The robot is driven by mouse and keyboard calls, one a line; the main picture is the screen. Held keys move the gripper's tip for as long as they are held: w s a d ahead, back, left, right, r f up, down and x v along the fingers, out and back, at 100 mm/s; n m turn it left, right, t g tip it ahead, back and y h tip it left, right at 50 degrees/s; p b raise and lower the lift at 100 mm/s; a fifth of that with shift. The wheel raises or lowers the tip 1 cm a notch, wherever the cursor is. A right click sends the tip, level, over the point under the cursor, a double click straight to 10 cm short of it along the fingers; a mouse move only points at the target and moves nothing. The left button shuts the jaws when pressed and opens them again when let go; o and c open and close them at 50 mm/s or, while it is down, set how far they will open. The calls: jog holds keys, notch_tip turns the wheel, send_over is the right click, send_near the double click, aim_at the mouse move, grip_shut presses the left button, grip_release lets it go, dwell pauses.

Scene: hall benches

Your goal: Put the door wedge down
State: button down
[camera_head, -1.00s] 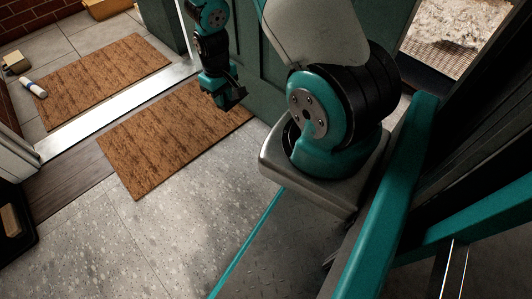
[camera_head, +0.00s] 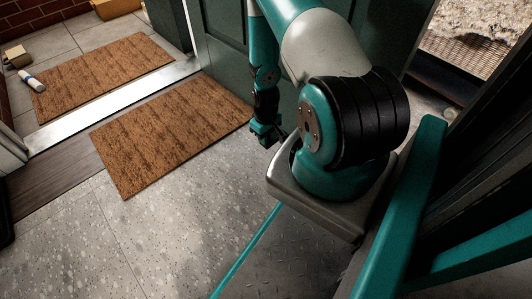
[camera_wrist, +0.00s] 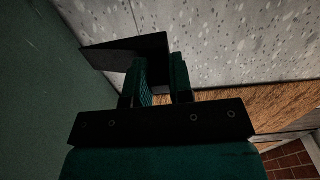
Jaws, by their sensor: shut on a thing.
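The door wedge (camera_wrist: 122,52) is a dark, flat-sided tapered piece in the wrist view. It sits at the fingertips of my gripper (camera_wrist: 160,65) and sticks out mostly to the left. My gripper is shut on it, with the pale speckled floor beyond. In the head view my gripper (camera_head: 266,136) hangs beside the green door (camera_head: 225,32), just right of the near brown mat. The wedge cannot be made out there. The wrist view does not clearly show any contact with the floor.
The near brown mat (camera_head: 165,135) lies inside the metal threshold (camera_head: 110,105); another mat (camera_head: 95,72) lies beyond it. A white bottle (camera_head: 31,81) and a small box (camera_head: 17,57) are at far left. Grey floor (camera_head: 150,235) in front is clear. A shaggy rug (camera_head: 470,30) shows at upper right.

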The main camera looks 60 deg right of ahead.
jog(key=shift+f+b, duration=1.45)
jog(key=shift+f, duration=1.4)
jog(key=shift+f, duration=0.15)
jog(key=c, duration=1)
grip_release()
notch_tip(320, 180, up, 12)
jog(key=p, duration=0.8)
jog(key=shift+r, duration=0.25)
